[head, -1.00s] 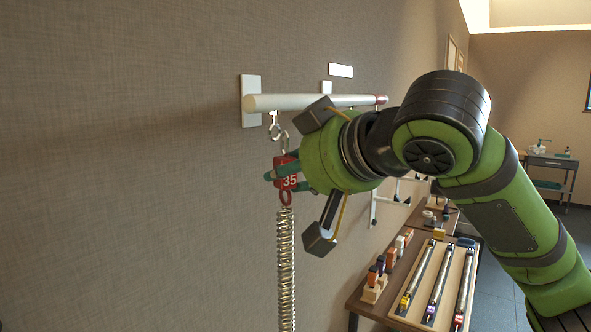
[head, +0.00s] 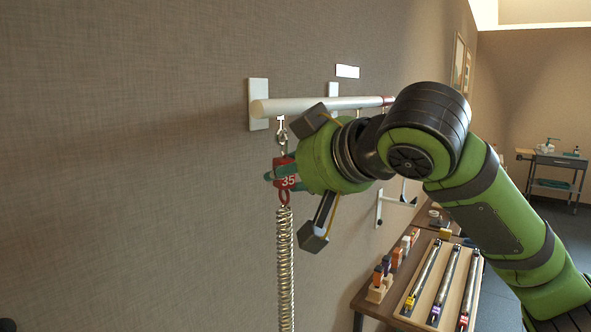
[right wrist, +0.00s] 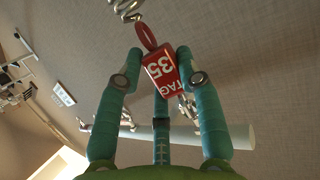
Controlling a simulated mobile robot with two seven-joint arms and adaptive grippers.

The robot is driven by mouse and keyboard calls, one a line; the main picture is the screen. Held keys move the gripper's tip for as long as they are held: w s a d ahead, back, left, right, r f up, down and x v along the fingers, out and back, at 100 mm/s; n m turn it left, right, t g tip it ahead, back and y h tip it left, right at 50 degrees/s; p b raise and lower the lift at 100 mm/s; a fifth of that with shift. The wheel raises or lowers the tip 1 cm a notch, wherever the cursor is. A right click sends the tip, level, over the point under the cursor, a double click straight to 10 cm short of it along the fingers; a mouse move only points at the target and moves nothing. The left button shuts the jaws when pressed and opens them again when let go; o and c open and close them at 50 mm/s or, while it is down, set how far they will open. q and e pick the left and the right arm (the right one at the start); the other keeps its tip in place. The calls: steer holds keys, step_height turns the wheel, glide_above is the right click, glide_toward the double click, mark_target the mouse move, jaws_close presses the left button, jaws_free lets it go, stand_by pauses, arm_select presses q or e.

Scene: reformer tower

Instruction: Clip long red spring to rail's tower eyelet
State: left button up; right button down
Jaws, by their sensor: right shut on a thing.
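The long spring (head: 285,268) hangs down, its coils silvery, from a red tag (head: 287,181) marked 35. My right gripper (head: 281,175) is shut on this tag, which also shows in the right wrist view (right wrist: 160,72). A metal clip (head: 283,141) rises from the tag to the eyelet (head: 281,123) under the near end of the white rail (head: 300,103). Clip and eyelet overlap in the head view; I cannot tell whether they are linked. In the right wrist view the clip (right wrist: 187,106) is partly hidden by a finger. My left gripper is not in view.
The wall is close to the left of the spring. A table at the lower right holds a wooden tray (head: 408,309) with several springs and some small blocks (head: 379,290). A white wall bracket (head: 381,208) is beyond my arm. A cart (head: 556,161) stands far right.

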steer(key=shift+w+a, duration=0.15)
steer(key=shift+w, duration=0.15)
steer(key=shift+f, duration=0.15)
steer(key=shift+f, duration=0.25)
stand_by(0.5)
steer(key=c, duration=0.7)
jaws_free()
steer(key=shift+c, duration=0.2)
steer(key=shift+s, duration=0.1)
steer(key=o, duration=0.3)
